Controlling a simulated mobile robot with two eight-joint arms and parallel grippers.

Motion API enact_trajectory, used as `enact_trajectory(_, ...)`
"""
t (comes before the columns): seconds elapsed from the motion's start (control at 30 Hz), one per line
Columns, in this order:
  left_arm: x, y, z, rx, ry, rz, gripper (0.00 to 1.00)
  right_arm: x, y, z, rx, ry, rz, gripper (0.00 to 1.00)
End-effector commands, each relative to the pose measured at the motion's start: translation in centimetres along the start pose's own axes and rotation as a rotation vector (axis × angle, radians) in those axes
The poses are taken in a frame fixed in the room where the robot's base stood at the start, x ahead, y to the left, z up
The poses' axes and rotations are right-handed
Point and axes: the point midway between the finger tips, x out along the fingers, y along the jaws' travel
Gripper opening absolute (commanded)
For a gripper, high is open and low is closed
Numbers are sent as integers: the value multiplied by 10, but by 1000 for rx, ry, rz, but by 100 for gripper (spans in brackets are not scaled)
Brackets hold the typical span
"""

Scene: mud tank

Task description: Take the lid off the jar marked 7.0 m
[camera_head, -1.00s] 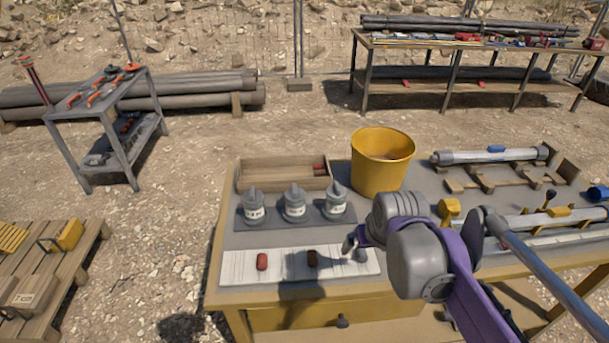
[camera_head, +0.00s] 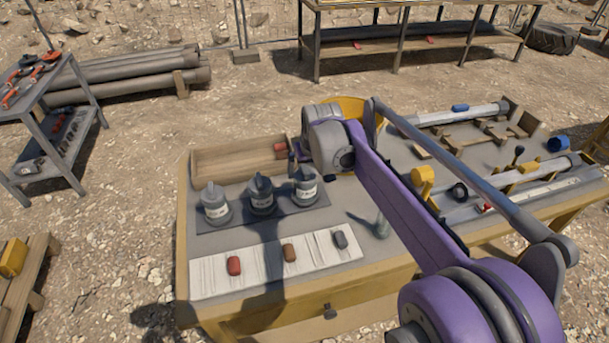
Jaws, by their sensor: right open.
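Three grey jars with knobbed grey lids stand in a row on a dark tray (camera_head: 235,222): the left jar (camera_head: 216,209), the middle jar (camera_head: 262,200) and the right jar (camera_head: 305,190). Each has a pale label, too small for me to read, so I cannot tell which is marked 7.0 m. All three lids are on. My right gripper (camera_head: 296,158) is open, above and slightly left of the right jar's lid; it looks apart from it. Its fingers are small and partly hidden by the wrist. My left gripper is out of view.
A wooden box (camera_head: 225,165) lies behind the jars. A yellow bucket (camera_head: 356,106) is partly hidden by my right arm. In front, a white board (camera_head: 210,278) carries red, brown and dark lumps. A small grey-green object (camera_head: 381,226) stands right of it. Clear tubes lie at right.

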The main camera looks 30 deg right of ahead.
Motion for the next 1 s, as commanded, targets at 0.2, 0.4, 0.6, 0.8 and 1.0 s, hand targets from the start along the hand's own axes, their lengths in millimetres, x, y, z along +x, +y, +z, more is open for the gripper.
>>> enact_trajectory(0.2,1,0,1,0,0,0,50,34,4,-5,0,0,0,100)
enact_trajectory(0.4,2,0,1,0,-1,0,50,45,4,-4,0,0,0,100)
enact_trajectory(0.6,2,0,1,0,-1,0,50,45,4,-4,0,0,0,95)
enact_trajectory(0.8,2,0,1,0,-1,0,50,45,4,-4,0,0,0,59)
enact_trajectory(1.0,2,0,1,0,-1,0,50,45,4,-4,0,0,0,24)
